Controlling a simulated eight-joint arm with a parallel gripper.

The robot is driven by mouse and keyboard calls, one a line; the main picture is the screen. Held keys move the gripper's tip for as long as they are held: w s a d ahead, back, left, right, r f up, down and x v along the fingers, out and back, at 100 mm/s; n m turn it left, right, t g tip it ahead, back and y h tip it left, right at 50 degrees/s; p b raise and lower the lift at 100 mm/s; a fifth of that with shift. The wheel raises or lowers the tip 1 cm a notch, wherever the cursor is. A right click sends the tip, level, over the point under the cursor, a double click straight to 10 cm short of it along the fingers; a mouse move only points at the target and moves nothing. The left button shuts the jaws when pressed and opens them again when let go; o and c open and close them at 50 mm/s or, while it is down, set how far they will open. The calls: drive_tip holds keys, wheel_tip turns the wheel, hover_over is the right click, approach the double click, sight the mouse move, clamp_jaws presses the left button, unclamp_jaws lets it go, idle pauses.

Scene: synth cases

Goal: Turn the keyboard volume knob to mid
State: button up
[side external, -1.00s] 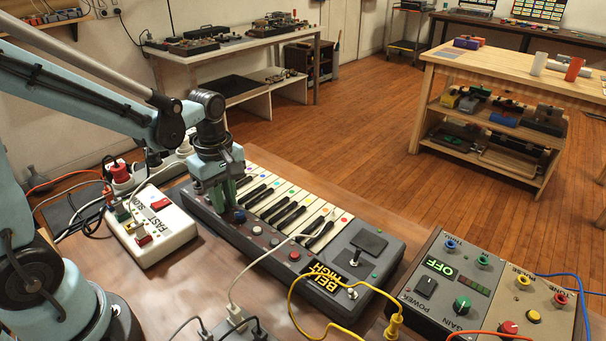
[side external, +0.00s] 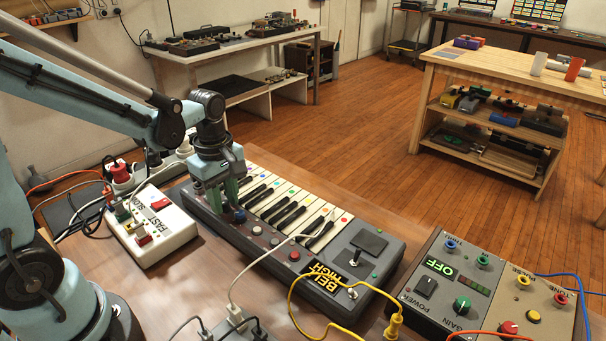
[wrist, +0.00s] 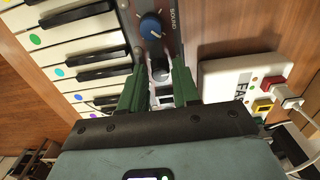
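The keyboard (side external: 285,268) is a grey case with cream keys and coloured dots, lying on the brown bench. A blue knob (wrist: 151,27) with a pale pointer sits beside the word "SOUND" in the wrist view; it also shows in the side view (side external: 239,216). A dark grey knob (wrist: 160,68) stands nearer my gripper, between the green fingertips. My gripper (side external: 227,202) points down over the keyboard's left end. Its fingers (wrist: 157,75) are apart, one on each side of the dark knob; contact is not clear. The dark knob's label and pointer are hidden.
A white box (side external: 153,231) marked "FAST SLOW" sits close left of the keyboard. A control box (side external: 425,287) with a green "OFF" display is at the right. White and yellow cables (side external: 343,297) cross the keyboard's front. Bare bench (side external: 190,290) shows in front.

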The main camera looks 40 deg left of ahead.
sight(224, 204)
wheel_tip(224, 204, up, 12)
idle(0.7)
drive_tip(key=s+d+f+m+t, duration=0.1)
drive_tip(key=d+f+m+t, duration=0.1)
drive_tip(key=m, duration=0.7)
drive_tip(key=s+d+f+m+t, duration=0.2)
drive_tip(key=m+t, duration=0.3)
drive_tip(key=m, duration=0.4)
drive_tip(key=shift+d, duration=0.3)
